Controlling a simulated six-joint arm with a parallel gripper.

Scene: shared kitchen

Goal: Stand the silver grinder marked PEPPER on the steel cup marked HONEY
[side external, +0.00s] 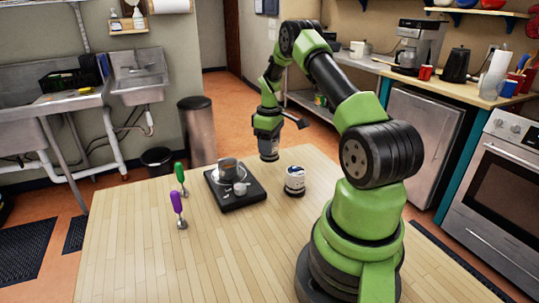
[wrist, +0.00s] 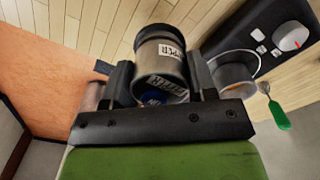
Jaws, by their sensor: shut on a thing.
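My gripper (side external: 268,132) is shut on a silver grinder (side external: 269,154), holding it upright above the far part of the wooden table. In the wrist view the grinder (wrist: 160,62) sits between the two jaws, with a dark band and a white label ending in what looks like "PPER". A steel cup (side external: 228,169) stands on a black appliance, left of the grinder in the side view. It seems to show partly behind the right jaw in the wrist view (wrist: 236,76). Its marking cannot be read.
The black appliance (side external: 222,200) has a pale dial. The near left table (side external: 140,255) is clear.

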